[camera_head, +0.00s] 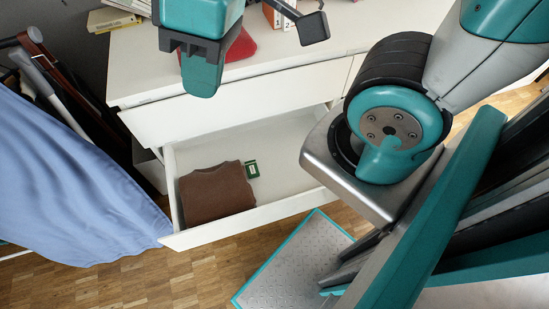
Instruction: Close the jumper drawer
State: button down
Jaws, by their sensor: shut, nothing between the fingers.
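The jumper drawer (285,165) is the lower white drawer of the dresser and stands pulled out, open at the top. A folded brown jumper (215,193) with a small green tag lies in its left part. My gripper (202,88) hangs at the top of the view, in front of the dresser top as seen from here. Its teal fingers are together and hold nothing. It is apart from the drawer, and its exact height is hard to tell.
The white dresser (230,102) has another drawer front above the open one. Red, black and boxed items lie on its top. A blue cloth (75,175) hangs close to the drawer's left side. Wooden floor (130,280) is clear in front. My arm and base fill the right.

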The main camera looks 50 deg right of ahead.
aim_at(283, 190)
jog(key=z, duration=0.45)
jog(key=k, duration=1.25)
jog(key=u, duration=1)
